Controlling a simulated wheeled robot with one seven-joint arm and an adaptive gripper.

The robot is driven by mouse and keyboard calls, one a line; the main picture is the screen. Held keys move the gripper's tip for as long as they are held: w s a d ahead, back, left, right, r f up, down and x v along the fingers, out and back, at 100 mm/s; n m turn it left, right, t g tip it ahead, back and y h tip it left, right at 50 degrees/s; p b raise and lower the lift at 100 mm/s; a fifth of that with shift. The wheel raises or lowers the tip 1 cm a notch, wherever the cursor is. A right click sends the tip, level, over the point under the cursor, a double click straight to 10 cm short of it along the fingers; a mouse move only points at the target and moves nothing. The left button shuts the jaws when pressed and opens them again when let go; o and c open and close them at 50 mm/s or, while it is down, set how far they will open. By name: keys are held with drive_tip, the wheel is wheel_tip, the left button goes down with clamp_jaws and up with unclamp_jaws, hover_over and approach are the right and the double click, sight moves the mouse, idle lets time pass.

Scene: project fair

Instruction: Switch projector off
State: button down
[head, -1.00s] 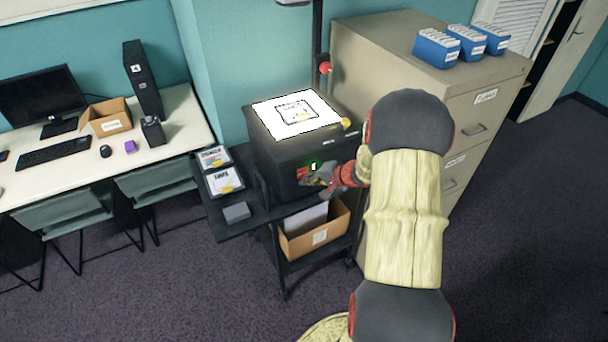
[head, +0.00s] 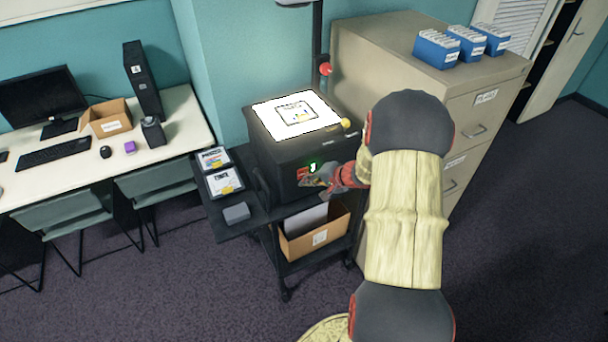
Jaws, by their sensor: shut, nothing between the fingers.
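The projector (head: 275,154) is a black overhead projector on a dark cart. Its top plate (head: 322,119) glows white, with a printed sheet on it. A small green light (head: 313,167) shows on its front face, with a red patch just left of it. My gripper (head: 312,181) is shut and empty, right at the front face, just below the green light. Whether its tips touch the face cannot be told. My gripper and wrist hide part of the front face.
The cart's side shelf (head: 250,230) carries two framed sheets and a grey box (head: 236,213). A cardboard box (head: 325,238) sits on the lower shelf. A beige filing cabinet (head: 390,50) stands close on the right. A desk (head: 185,125) stands at left; open floor lies in front.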

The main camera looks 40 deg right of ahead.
drive_tip(key=shift+w, duration=0.1)
idle(0.3)
drive_tip(key=shift+w+d+b, duration=0.1)
drive_tip(key=shift+w+b, duration=0.25)
drive_tip(key=shift+b, duration=0.15)
drive_tip(key=shift+w, duration=0.2)
idle(0.4)
drive_tip(key=shift+s, duration=0.1)
drive_tip(key=shift+s+b, duration=0.6)
drive_tip(key=shift+b, duration=0.1)
drive_tip(key=s+a+b, duration=0.1)
drive_tip(key=s+b, duration=0.2)
drive_tip(key=s, duration=0.2)
drive_tip(key=shift+s+a, duration=0.3)
drive_tip(key=shift+s, duration=0.1)
